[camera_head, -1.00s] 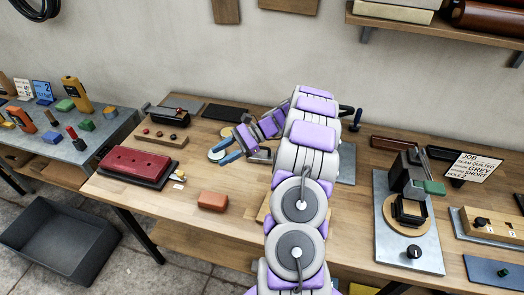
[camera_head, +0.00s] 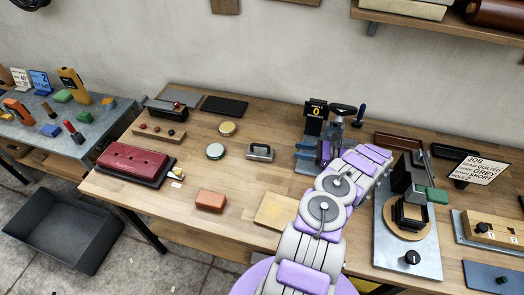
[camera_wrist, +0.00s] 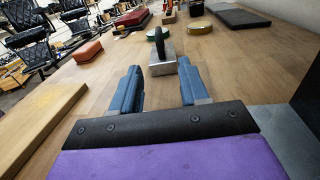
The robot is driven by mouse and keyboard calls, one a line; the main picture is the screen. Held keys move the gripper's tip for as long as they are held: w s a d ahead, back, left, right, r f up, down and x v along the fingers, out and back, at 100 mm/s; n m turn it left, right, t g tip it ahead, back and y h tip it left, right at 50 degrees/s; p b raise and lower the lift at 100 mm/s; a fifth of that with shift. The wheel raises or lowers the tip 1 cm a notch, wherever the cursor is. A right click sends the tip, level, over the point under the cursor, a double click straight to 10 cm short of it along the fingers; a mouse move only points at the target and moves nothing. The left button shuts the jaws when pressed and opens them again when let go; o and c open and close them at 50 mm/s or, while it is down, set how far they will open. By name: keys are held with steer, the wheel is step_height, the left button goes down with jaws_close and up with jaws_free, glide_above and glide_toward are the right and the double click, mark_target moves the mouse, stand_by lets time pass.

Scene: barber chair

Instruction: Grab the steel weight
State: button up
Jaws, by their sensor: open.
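The steel weight (camera_head: 260,153) is a small grey metal block with a handle on top. It stands on the wooden bench, left of my gripper (camera_head: 303,153) in the head view. In the wrist view the weight (camera_wrist: 162,66) shows just ahead of the fingers, in line with the gap between them. My gripper (camera_wrist: 159,80) is open and empty, its two blue fingers spread and pointing at the weight. A small space separates the fingertips from the weight in the head view.
A round tin (camera_head: 215,151) and a yellow-topped tin (camera_head: 227,129) stand beyond the weight. A black device reading 0 (camera_head: 316,112) stands behind my gripper. A red-brown block (camera_head: 211,201) and a pale wooden board (camera_head: 276,211) lie nearer the front. Bench around the weight is clear.

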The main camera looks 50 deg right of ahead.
steer(key=b, duration=0.1)
glide_toward(263, 146)
steer(key=x, duration=0.3)
steer(key=d+x, duration=0.1)
steer(key=x, duration=0.1)
steer(key=shift+w+a+f, duration=0.2)
steer(key=shift+w+f, duration=0.15)
steer(key=shift+w, duration=0.15)
steer(key=shift+w+a, duration=0.3)
steer(key=shift+a, duration=0.05)
steer(key=b+x, duration=0.1)
steer(key=x, duration=0.2)
steer(key=shift+w+a, duration=0.25)
steer(key=shift+a, duration=0.1)
steer(key=shift+w+a, duration=0.15)
steer(key=shift+w, duration=0.4)
steer(key=shift+a, duration=0.1)
jaws_close()
